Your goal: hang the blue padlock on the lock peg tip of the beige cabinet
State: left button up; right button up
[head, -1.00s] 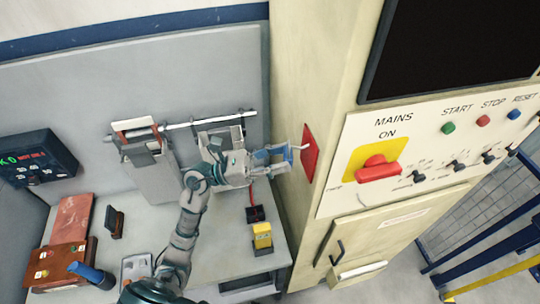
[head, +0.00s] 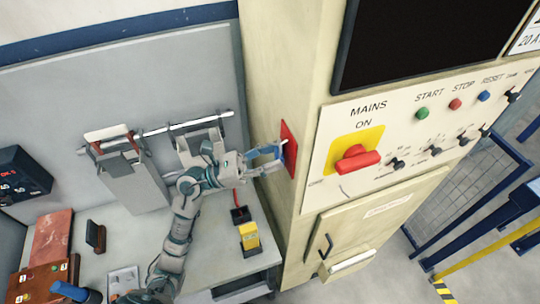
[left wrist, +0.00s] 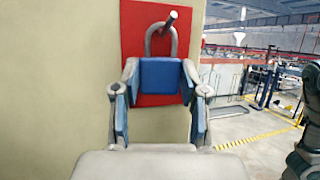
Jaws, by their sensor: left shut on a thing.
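The blue padlock (head: 264,152) is held upright in my left gripper (head: 271,160), in front of the red plate (head: 290,150) on the beige cabinet's side. In the left wrist view, the fingers (left wrist: 160,85) are shut on both sides of the blue body (left wrist: 160,75), with the grey shackle (left wrist: 149,42) pointing up. The lock peg (left wrist: 171,19) sticks out from the red plate (left wrist: 131,25), and its dark tip overlaps the top of the shackle. I cannot tell whether the peg passes through the shackle. My right gripper is not in view.
The beige cabinet (head: 270,65) carries a red MAINS switch (head: 356,158) on its front. A grey bench (head: 205,240) below my left arm holds a yellow device (head: 249,237). A horizontal rail (head: 185,124) with hanging items is behind the arm.

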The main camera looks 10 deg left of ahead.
pick_arm(q)
jog(key=o, duration=1.4)
jog(key=shift+c, duration=0.2)
jog(key=v, duration=1.2)
